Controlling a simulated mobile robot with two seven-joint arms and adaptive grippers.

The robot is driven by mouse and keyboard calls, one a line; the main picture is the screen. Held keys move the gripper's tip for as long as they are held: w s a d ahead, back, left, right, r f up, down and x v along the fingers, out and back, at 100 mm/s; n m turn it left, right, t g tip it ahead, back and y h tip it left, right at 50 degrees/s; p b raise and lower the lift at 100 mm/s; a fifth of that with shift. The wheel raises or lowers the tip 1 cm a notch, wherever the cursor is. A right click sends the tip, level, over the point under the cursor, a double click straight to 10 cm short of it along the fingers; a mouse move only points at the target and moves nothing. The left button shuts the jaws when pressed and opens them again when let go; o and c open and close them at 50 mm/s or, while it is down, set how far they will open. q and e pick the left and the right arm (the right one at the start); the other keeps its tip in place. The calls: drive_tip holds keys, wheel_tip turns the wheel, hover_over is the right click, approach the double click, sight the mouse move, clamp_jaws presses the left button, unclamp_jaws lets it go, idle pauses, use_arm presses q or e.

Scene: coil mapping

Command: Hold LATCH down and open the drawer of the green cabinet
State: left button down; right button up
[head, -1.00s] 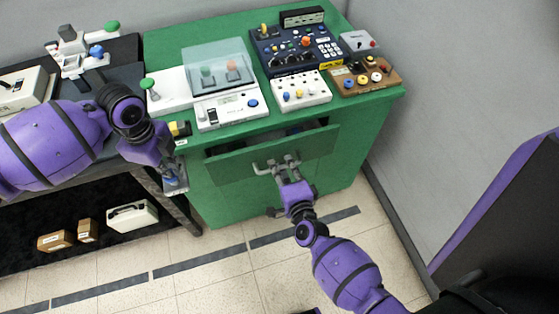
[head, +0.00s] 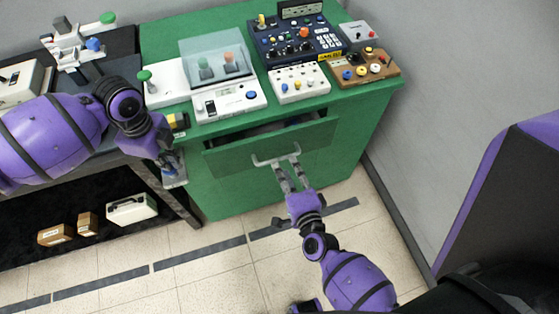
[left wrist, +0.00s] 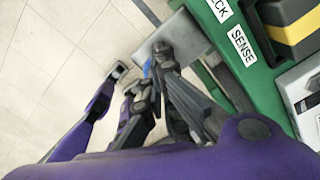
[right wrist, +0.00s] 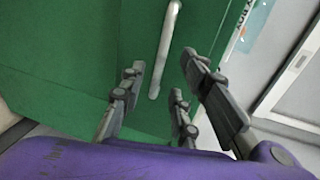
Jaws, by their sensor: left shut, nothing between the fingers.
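The green cabinet (head: 225,192) has its drawer (head: 235,161) slightly open, with a dark gap above the front. The drawer's pale bar handle (head: 276,156) also shows in the right wrist view (right wrist: 167,48). My right gripper (head: 289,174) is open and empty just in front of the handle; its fingers (right wrist: 163,84) stand apart, short of the bar. My left gripper (head: 173,176) is shut and empty at the cabinet's left side. In the left wrist view its tips (left wrist: 160,50) are at a grey plate (left wrist: 183,38); contact is unclear. I cannot read a LATCH label.
Several control boxes, including a dark blue panel (head: 292,44) and a white box with a clear cover (head: 230,103), stand on the cabinet top. A dark shelf unit (head: 150,180) stands left. A grey wall (head: 440,90) is close on the right.

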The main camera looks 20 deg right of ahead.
use_arm(q)
drive_tip(key=shift+s, duration=0.1)
use_arm(e)
drive_tip(key=v, duration=0.5)
drive_tip(key=shift+s+r, duration=0.15)
drive_tip(key=shift+s, duration=0.25)
use_arm(q)
wheel_tip(320, 180, up, 8)
idle(0.8)
idle(0.4)
